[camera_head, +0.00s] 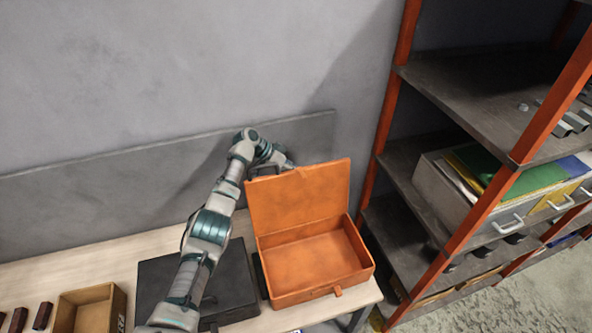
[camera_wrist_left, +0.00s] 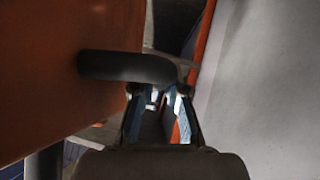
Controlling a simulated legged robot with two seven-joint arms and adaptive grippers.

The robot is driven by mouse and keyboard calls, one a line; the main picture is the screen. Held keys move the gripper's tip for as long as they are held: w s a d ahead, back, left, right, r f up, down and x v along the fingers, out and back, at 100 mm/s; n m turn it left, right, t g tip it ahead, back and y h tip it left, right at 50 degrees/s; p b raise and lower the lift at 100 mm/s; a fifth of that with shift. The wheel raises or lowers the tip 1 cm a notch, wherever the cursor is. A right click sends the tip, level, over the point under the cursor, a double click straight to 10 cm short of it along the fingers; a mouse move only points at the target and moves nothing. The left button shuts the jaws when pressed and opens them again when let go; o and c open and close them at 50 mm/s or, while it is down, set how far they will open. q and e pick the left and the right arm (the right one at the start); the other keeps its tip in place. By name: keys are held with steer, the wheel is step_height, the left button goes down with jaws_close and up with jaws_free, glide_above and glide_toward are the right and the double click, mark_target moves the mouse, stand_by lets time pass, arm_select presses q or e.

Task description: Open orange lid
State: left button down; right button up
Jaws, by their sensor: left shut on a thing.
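The orange box (camera_head: 315,262) stands on the table with its orange lid (camera_head: 297,197) raised steeply at the back. Its inside is visible and looks empty. My left gripper (camera_head: 288,164) is behind the lid's upper part, mostly hidden by it in the head view. In the left wrist view the lid's orange outer face (camera_wrist_left: 60,70) fills the left side. A dark curved handle (camera_wrist_left: 128,66) sticks out from it to the fingers of my left gripper (camera_wrist_left: 160,106), which are shut on it. My right gripper is in neither view.
A black case (camera_head: 232,285) lies left of the box, under my left arm. A small wooden tray (camera_head: 88,308) and dark red blocks (camera_head: 42,316) lie at the table's left. An orange-posted shelf (camera_head: 455,105) stands close on the right. A wall is behind.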

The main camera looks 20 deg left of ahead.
arm_select(q)
steer(key=c, duration=1.2)
jaws_free()
steer(key=shift+w+f, duration=0.1)
steer(key=v, duration=1.2)
steer(key=shift+a+f, duration=0.1)
steer(key=shift+f, duration=0.05)
